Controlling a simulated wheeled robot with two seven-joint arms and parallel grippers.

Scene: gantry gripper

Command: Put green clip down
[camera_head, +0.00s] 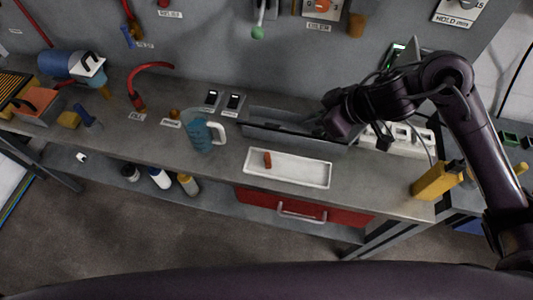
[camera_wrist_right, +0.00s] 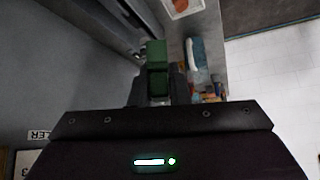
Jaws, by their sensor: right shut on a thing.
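The green clip (camera_wrist_right: 157,55) shows in the right wrist view, between the fingertips of my right gripper (camera_wrist_right: 158,82), which is shut on it. In the head view my right gripper (camera_head: 324,122) is over the long grey bin (camera_head: 290,133) at the back of the bench; the clip cannot be made out there. A white tray (camera_head: 312,174) lies on the bench in front of the bin, with a small red-orange piece (camera_head: 267,160) at its left end. My left gripper is not in view.
A blue jug (camera_head: 203,136) with a pale handle stands left of the tray. A yellow object (camera_head: 437,181) stands at the bench's right end. A white holder with slots (camera_head: 410,139) is at the right of the bin. The grey wall with hung tools rises behind.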

